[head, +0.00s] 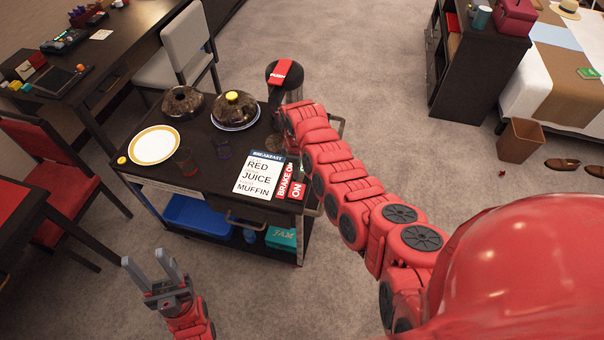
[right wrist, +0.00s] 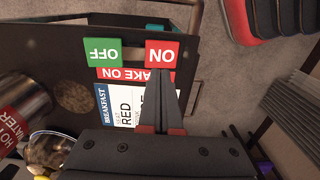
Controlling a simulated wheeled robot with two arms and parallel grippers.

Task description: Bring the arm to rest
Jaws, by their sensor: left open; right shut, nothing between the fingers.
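My right arm (head: 345,185) reaches over the dark serving cart (head: 205,135) in the head view; its gripper is hidden there by the arm. In the right wrist view my right gripper (right wrist: 160,88) is shut and empty, its fingertips appearing close to the red ON panel (right wrist: 162,53). Whether they touch it I cannot tell. A green OFF panel (right wrist: 102,52) sits beside it. My left gripper (head: 147,258) is open and empty, low in front of the cart, above the carpet.
A red chair (head: 70,180) stands left. Carpet (head: 400,90) is clear right of the cart.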

